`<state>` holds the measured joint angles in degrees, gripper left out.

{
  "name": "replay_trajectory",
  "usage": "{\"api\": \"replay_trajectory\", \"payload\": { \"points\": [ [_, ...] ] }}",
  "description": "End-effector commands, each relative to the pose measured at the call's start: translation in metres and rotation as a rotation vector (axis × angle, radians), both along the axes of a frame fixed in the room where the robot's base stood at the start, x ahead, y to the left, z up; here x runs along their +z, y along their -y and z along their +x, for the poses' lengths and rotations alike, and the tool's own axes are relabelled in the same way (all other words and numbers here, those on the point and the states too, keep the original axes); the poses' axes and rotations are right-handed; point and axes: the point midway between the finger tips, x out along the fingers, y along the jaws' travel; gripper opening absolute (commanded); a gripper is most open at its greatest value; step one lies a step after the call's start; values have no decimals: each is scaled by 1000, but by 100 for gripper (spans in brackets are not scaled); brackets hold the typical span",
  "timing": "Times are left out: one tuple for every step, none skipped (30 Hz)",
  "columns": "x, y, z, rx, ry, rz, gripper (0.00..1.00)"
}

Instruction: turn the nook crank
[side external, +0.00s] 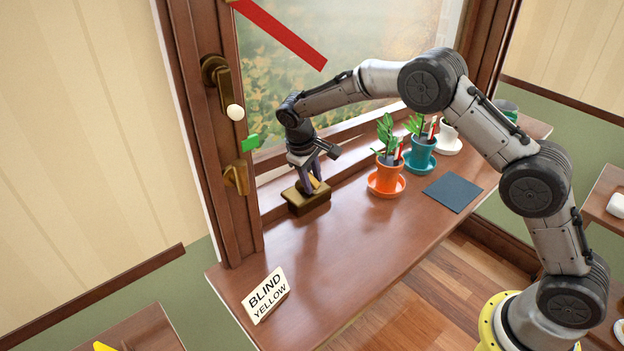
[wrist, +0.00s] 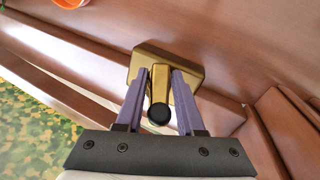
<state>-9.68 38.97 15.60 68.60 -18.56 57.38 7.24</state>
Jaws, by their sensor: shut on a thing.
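A brass crank box (side external: 309,203) sits on the wooden sill under the window. In the wrist view the brass base (wrist: 191,58) carries a narrow brass handle (wrist: 161,76) with a round black knob (wrist: 158,113) on its end. My gripper (side external: 310,184) reaches down onto this crank. In the wrist view my gripper (wrist: 159,80) has its two purple-grey fingers on either side of the handle, shut on it. A second crank-like brass fitting (side external: 214,75) with a white knob (side external: 235,112) is on the window frame. Which one is the nook crank is not marked.
An orange pot (side external: 387,177) and a teal pot (side external: 420,154) with plants stand right of the gripper, near a dark square mat (side external: 453,193). A "BLIND YELLOW" sign (side external: 264,296) stands at the sill's front left. A red bar (side external: 283,35) and a green tab (side external: 251,143) are by the window.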

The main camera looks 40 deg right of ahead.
Motion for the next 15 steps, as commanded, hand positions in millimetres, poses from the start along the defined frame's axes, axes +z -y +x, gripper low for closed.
{"api": "replay_trajectory", "payload": {
  "points": [
    [1, 0, 0, -5, 1, 6, 0],
    [1, 1, 0, -8, 1, 11, 0],
    [1, 1, 0, -15, 1, 19, 0],
    [1, 1, 0, -22, 1, 27, 0],
    [1, 2, 0, -29, 1, 36, 0],
    [1, 2, 0, -40, 1, 49, 0],
    [1, 2, 1, -50, 1, 62, 0],
    [1, 3, 0, -61, 1, 75, 0],
    [1, 3, 1, -77, 1, 95, 0],
    [1, 4, 1, -91, 1, 112, 0],
    [2, 4, 1, -105, 1, 129, 0],
    [2, 5, 1, -123, 1, 155, 0],
    [2, 5, 1, -140, 1, 175, 0],
    [2, 6, 1, -157, 1, 196, 0],
    [2, 6, 1, -180, 1, 225, 0]
  ]
}}
